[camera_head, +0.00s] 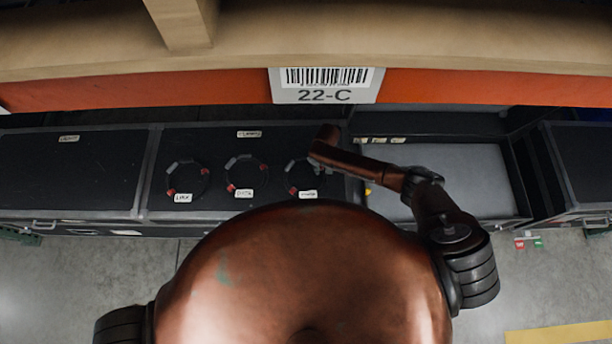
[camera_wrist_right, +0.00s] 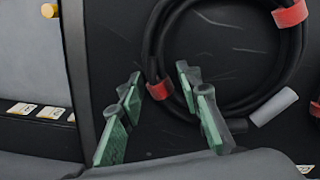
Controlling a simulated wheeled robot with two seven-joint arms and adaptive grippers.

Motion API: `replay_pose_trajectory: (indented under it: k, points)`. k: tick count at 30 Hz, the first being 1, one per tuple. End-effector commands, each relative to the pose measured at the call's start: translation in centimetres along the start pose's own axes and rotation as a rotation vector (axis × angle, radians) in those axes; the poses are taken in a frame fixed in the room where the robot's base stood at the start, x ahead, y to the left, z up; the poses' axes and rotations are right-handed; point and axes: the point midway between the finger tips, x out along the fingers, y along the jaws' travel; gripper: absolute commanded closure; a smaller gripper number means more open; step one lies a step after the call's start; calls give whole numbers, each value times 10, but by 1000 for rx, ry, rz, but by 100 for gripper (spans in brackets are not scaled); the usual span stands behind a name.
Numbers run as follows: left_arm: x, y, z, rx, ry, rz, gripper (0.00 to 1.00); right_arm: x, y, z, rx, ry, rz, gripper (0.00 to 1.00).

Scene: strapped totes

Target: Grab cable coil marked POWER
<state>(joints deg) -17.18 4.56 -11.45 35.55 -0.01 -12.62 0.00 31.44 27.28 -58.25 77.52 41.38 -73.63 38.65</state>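Three dark cable coils with red bands lie in a row on a black tote lid (camera_head: 222,140) in the head view. The left coil (camera_head: 208,180) has a tag that seems to read LINK, and the middle coil (camera_head: 265,178) has one that seems to read DATA. The right coil (camera_head: 290,180) is partly hidden by my right arm, and its tag (camera_head: 308,194) is too small to read. In the right wrist view my right gripper (camera_wrist_right: 158,77) is open, with a coil's red band (camera_wrist_right: 159,89) between its fingertips. My left gripper is out of view.
An open grey tote (camera_head: 450,175) with small tags stands to the right. A closed black tote (camera_head: 70,170) stands at the left. A shelf beam with an orange strip (camera_head: 150,92) and a 22-C sign (camera_head: 325,94) crosses above the totes.

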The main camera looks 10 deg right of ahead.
Motion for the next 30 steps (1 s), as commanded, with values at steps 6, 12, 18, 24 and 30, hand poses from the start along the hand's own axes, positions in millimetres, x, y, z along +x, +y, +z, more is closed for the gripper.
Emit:
replay_pose_trajectory:
  k: [6, 12, 18, 24, 30]
  points:
    - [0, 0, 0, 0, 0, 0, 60, 0, 0, 0, 0, 0, 0, 85]
    - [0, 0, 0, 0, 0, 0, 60, 0, 0, 0, 0, 0, 0, 98]
    - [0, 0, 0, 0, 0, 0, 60, 0, 0, 0, 0, 0, 0, 100]
    - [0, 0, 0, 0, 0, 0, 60, -1, 0, 0, 0, 1, -1, 100]
    - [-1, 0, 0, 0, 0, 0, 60, -6, 0, -1, 0, 1, -1, 100]
